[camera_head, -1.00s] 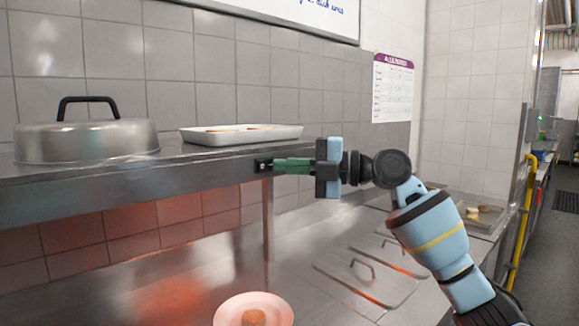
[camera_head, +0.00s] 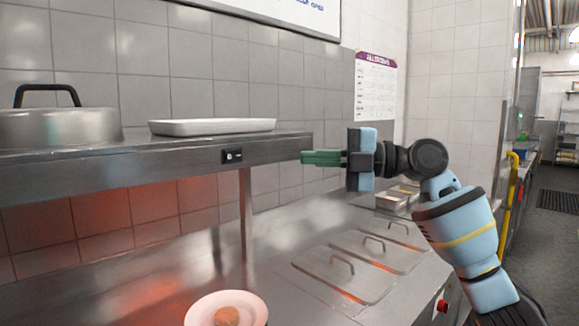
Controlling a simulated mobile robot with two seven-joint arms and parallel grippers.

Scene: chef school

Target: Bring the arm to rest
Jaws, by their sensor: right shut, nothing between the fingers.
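My right arm (camera_head: 455,225) comes in from the lower right. Its right gripper (camera_head: 306,158) points left, with its green fingers shut and nothing between them. The fingertips are just right of the steel shelf's end (camera_head: 285,146), near a small black switch (camera_head: 232,155) on the shelf's front edge. They look apart from the switch; whether they touch the shelf's end I cannot tell. My left gripper is not in view.
A white tray (camera_head: 212,127) and a steel lid with a black handle (camera_head: 58,127) stand on the shelf. Below, a plate (camera_head: 205,311) with a round brown food item sits on the steel counter. Lidded pans (camera_head: 343,275) are set into the counter at right.

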